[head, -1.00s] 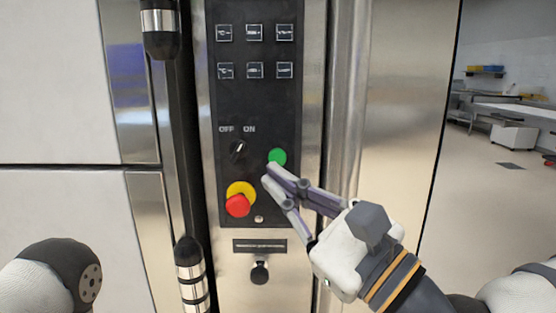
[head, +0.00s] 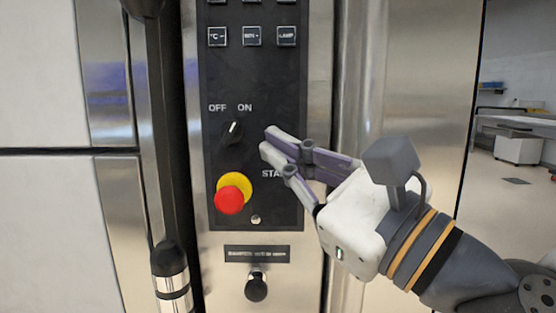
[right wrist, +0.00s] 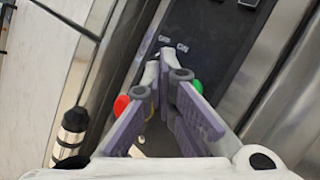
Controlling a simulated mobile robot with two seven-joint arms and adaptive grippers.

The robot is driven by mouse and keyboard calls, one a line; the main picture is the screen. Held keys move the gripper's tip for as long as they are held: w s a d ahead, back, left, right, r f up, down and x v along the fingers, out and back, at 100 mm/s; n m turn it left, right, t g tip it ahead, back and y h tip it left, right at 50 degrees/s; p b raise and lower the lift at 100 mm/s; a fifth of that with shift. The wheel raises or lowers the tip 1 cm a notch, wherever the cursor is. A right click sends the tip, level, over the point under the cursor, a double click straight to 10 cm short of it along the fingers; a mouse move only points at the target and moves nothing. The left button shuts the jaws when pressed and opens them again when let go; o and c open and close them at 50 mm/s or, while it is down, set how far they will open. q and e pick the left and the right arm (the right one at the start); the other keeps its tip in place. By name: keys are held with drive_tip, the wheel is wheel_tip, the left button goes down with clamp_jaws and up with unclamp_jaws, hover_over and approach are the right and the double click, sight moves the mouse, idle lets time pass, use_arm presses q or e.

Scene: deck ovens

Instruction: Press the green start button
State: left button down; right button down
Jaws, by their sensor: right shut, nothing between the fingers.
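The green start button is hidden behind my right gripper (head: 267,142) in the head view; the label just below the fingers is partly covered. In the right wrist view, part of the green button (right wrist: 197,87) shows beside the right-hand finger. My right gripper is shut and empty, and it also shows in the right wrist view (right wrist: 158,64). Its fingertips are in front of the black control panel (head: 270,95), between the OFF/ON knob and the button's place. I cannot tell whether they touch the panel. My left gripper is not in view.
A red stop button (head: 229,199) on a yellow collar sits low on the panel, left of the fingers. The black OFF/ON knob (head: 233,130) is above it. A dark vertical handle bar (head: 165,130) stands at the left. Open floor (head: 510,210) lies at the right.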

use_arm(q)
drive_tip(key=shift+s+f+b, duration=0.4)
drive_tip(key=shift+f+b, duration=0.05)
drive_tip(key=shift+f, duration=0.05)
use_arm(e)
drive_tip(key=shift+w+r, duration=0.15)
drive_tip(key=shift+w, duration=2.3)
drive_tip(key=shift+w, duration=0.15)
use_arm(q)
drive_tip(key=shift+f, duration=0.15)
use_arm(e)
drive_tip(key=shift+w, duration=0.3)
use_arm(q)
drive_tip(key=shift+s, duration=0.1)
use_arm(e)
drive_tip(key=shift+w, duration=0.1)
